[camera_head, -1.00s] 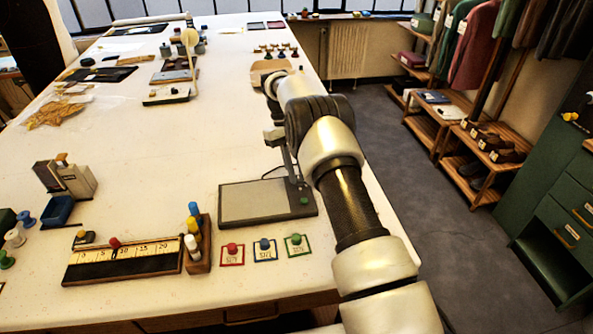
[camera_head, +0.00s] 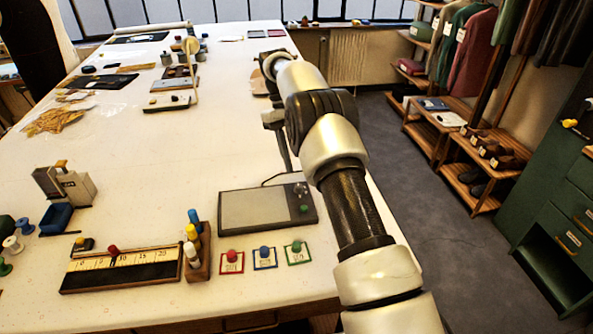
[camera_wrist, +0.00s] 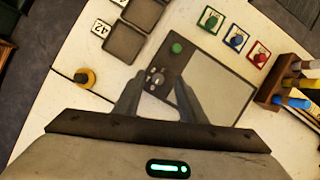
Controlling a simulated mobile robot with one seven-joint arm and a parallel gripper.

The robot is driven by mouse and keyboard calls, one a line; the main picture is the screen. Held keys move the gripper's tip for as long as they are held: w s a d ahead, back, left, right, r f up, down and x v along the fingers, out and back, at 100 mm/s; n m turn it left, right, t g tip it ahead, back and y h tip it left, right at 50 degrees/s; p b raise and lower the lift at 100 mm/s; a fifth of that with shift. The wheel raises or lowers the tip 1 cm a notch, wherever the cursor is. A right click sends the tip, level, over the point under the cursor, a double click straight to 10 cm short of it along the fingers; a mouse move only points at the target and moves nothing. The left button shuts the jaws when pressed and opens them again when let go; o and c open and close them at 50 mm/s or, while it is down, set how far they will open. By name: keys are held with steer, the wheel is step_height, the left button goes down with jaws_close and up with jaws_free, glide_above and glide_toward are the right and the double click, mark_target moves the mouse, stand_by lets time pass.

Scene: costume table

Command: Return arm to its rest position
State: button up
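My arm (camera_head: 345,195) reaches from the bottom right of the head view over the right side of the table. My gripper (camera_wrist: 158,85) is open in the wrist view, with a clear gap between its two fingers and nothing held. Its fingers point down over a dark-framed grey pad (camera_wrist: 210,85) with a green button, and look to be above it. The same pad (camera_head: 255,209) lies on the table in the head view. There the gripper is mostly hidden beside my arm, above and behind the pad.
Three cards with coloured knobs (camera_head: 265,257) lie in front of the pad. A wooden bottle rack (camera_head: 200,262) and ruler board (camera_head: 125,269) stand left. The table's middle (camera_head: 150,150) is clear.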

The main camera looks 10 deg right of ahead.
steer(key=shift+r, duration=1.2)
